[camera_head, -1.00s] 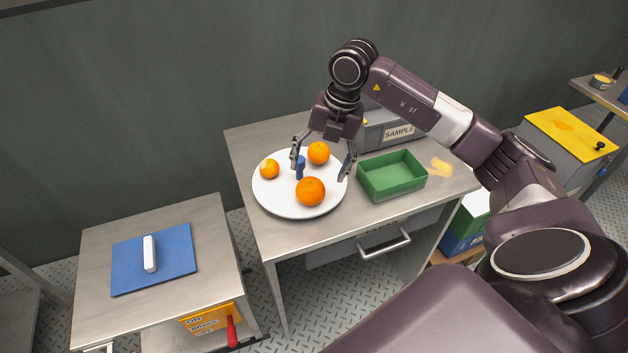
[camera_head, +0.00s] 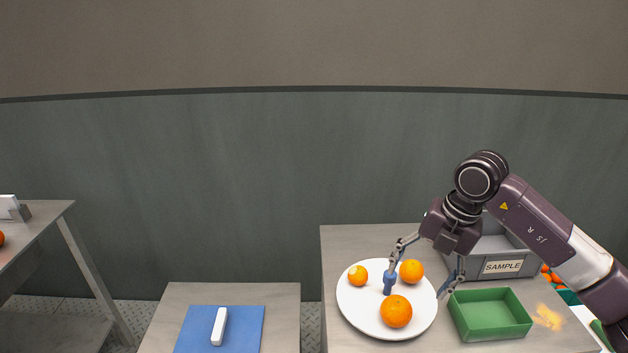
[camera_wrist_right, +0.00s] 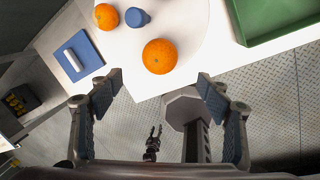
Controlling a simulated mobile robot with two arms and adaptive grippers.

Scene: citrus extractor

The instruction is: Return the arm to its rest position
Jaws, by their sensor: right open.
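My right gripper (camera_head: 418,281) is open and empty above the right part of the white plate (camera_head: 360,318) in the head view. In the wrist view its two fingers (camera_wrist_right: 160,90) stand wide apart with nothing between them. On the plate are a large orange (camera_head: 396,311), another orange (camera_head: 411,271), a small orange fruit with a pale spot (camera_head: 358,275) and a blue upright piece (camera_head: 389,284). My left arm is outside the head view. A small dark gripper, seemingly my left one (camera_wrist_right: 153,140), shows low in the wrist view, too small to read.
A green tray (camera_head: 490,316) and a grey box labelled SAMPLE (camera_head: 503,267) stand right of the plate on the grey table (camera_head: 340,245). A lower table (camera_head: 170,318) holds a blue mat (camera_head: 250,330) with a white bar (camera_head: 219,326). Another table stands far left.

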